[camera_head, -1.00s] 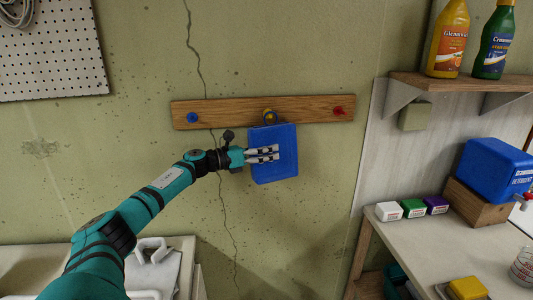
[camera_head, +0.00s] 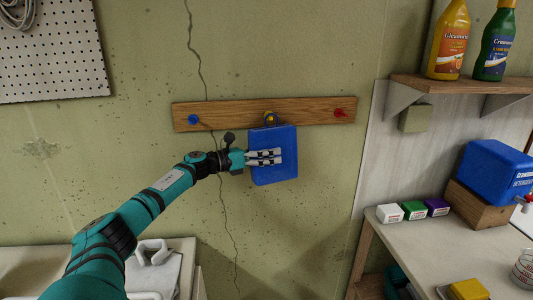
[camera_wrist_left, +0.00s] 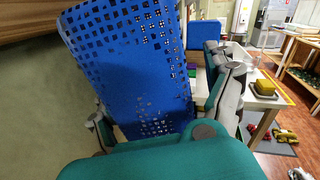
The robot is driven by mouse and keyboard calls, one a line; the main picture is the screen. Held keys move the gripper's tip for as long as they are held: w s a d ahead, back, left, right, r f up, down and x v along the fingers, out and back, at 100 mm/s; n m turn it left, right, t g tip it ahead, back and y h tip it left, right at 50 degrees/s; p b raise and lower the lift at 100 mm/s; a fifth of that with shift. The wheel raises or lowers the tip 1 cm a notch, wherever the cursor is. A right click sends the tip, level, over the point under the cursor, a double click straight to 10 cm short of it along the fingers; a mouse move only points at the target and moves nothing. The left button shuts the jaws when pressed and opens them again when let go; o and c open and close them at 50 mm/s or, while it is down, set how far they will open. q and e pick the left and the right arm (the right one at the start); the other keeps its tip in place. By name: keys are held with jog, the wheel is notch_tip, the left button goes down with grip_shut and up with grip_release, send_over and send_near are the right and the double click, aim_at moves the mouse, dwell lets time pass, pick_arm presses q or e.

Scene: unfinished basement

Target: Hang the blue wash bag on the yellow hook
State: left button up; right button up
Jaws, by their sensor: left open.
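The blue wash bag (camera_head: 274,170) hangs below the yellow hook (camera_head: 270,118) on the wooden rail, in the middle of the head view. A dark loop shows around the yellow hook at the bag's top; whether it bears the bag's weight I cannot tell. My left gripper (camera_head: 278,157) is open at the front of the bag, its fingers pointing right across it. In the left wrist view the perforated blue bag (camera_wrist_left: 130,55) stands between the spread fingers; contact is unclear. My right gripper is not in view.
The wooden rail (camera_head: 235,111) also carries a blue hook (camera_head: 193,119) at left and a red hook (camera_head: 339,113) at right. A shelf (camera_head: 460,83) with two bottles juts out at the upper right. A table (camera_head: 455,250) with small boxes stands below it.

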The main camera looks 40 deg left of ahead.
pick_arm(q)
jog(key=shift+s, duration=0.1)
jog(key=shift+s+a+f, duration=0.15)
jog(key=shift+s+a, duration=0.1)
jog(key=shift+s, duration=0.25)
jog(key=v, duration=1)
jog(key=shift+s+a, duration=0.2)
jog(key=shift+s, duration=0.15)
jog(key=shift+d, duration=0.1)
